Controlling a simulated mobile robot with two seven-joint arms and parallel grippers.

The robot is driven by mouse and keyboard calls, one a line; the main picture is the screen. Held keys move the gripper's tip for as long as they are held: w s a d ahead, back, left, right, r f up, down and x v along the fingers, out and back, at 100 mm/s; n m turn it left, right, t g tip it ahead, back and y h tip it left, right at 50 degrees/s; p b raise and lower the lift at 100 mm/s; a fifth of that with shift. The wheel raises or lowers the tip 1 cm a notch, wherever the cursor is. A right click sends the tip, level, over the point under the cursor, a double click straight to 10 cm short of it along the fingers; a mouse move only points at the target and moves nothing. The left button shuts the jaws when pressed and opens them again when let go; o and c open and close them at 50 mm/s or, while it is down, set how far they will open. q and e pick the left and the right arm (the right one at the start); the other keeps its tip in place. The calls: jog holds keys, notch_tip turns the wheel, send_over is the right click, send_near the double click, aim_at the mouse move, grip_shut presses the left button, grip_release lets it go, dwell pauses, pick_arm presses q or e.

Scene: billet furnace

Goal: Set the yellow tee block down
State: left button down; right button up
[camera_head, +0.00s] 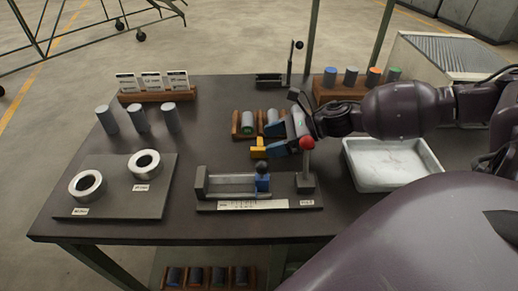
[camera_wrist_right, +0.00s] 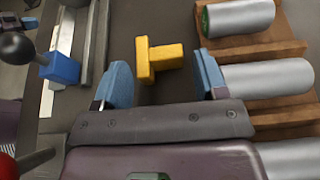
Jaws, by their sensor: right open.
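The yellow tee block (camera_head: 258,147) is on the dark table, left of the block rack and behind the blue-jawed fixture. My right gripper (camera_head: 268,141) comes in from the right with its two blue fingers apart, close by the block. In the right wrist view the tee block (camera_wrist_right: 160,58) shows between and beyond the open fingertips (camera_wrist_right: 165,72). My left gripper is not in view.
The fixture (camera_head: 230,182) with a blue block and the red-knobbed post (camera_head: 307,160) stand just in front. Wooden cradles (camera_head: 238,131) with grey cylinders lie behind. A white tray (camera_head: 378,184) is at right.

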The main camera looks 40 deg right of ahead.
aim_at(259, 143)
jog(key=shift+b+x, duration=0.55)
jog(key=shift+x, duration=1.35)
jog(key=c, duration=1)
jog(key=shift+o, duration=0.2)
jog(key=shift+r, duration=0.1)
jog(key=shift+r, duration=0.1)
